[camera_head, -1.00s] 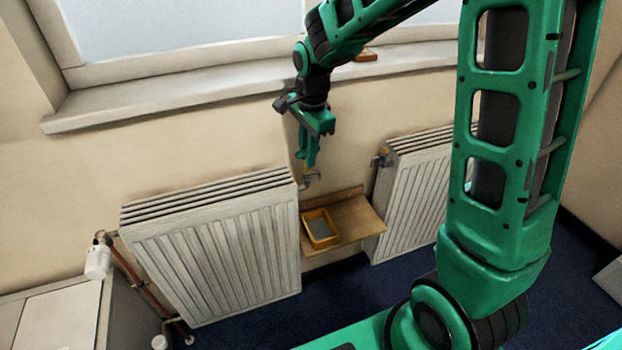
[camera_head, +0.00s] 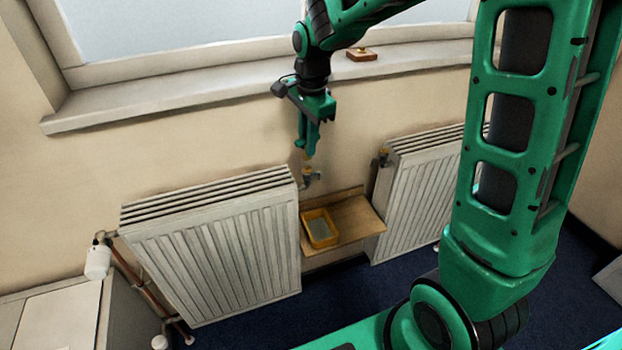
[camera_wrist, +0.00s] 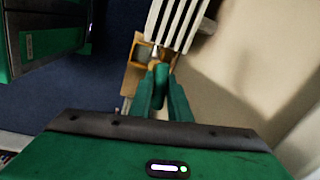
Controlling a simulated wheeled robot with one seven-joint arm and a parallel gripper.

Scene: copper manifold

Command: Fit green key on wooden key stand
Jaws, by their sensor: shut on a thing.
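My gripper (camera_head: 308,145) hangs in front of the wall below the windowsill, above the gap between two radiators. In the wrist view my gripper (camera_wrist: 162,98) is shut on a small green piece, which appears to be the green key (camera_wrist: 161,73). Its lower end is hard to make out. A brass and grey valve (camera_head: 311,178) is just below the fingertips in the head view; they look apart from it. The wooden key stand (camera_head: 361,54) appears to be the small wooden block on the windowsill, up and right of my gripper.
The left radiator (camera_head: 215,250) and right radiator (camera_head: 415,190) flank a wooden shelf (camera_head: 362,222) holding a yellow tray (camera_head: 306,228). The windowsill (camera_head: 200,97) is clear left of my arm. A small fitting (camera_head: 383,157) sticks out by the right radiator.

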